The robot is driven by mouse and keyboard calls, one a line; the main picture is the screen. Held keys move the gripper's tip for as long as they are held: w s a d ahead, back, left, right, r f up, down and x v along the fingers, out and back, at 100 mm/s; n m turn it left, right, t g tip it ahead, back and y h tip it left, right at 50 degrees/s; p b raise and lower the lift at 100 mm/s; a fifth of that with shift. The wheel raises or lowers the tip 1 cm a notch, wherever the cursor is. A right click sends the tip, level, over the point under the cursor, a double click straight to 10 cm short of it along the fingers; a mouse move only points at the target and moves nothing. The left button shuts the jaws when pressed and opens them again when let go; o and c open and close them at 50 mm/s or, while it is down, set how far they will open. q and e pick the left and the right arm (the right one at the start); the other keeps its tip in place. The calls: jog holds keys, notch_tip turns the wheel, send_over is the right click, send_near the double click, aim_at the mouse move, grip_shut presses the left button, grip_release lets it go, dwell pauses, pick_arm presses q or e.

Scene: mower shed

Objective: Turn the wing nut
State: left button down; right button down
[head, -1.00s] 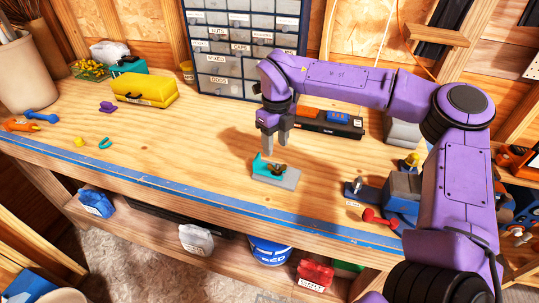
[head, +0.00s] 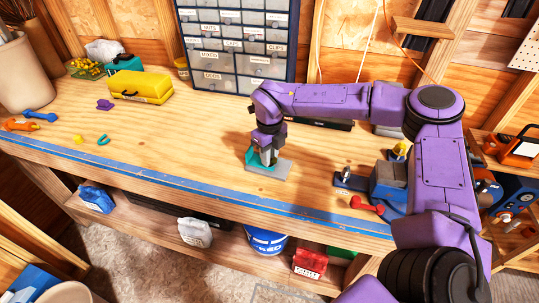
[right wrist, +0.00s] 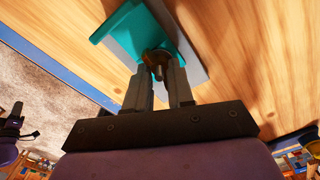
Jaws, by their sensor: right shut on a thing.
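A grey plate (head: 284,167) with a teal bracket (head: 252,157) lies on the workbench near its front edge. The teal bracket also shows in the right wrist view (right wrist: 118,32). My right gripper (head: 268,160) points down over the plate, its fingers hiding the wing nut in the head view. In the right wrist view my right gripper (right wrist: 160,78) has its fingers on either side of the dark, brownish wing nut (right wrist: 154,57) and is shut on it. A bolt end (right wrist: 158,73) shows between the fingers. My left gripper is not in view.
A vise (head: 388,182) and a red-handled tool (head: 367,205) are right of the plate. A drawer cabinet (head: 237,45) stands behind. A yellow toolbox (head: 142,86) and small loose parts are at left. The bench between them is clear.

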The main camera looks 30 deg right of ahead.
jog(key=shift+f, duration=0.1)
jog(key=m+b, duration=0.3)
jog(key=m, duration=0.1)
jog(key=shift+f+m+b, duration=0.15)
jog(key=shift+m+b, duration=1.5)
jog(key=shift+m, duration=0.55)
jog(key=shift+r, duration=0.2)
jog(key=c, duration=1)
grip_release()
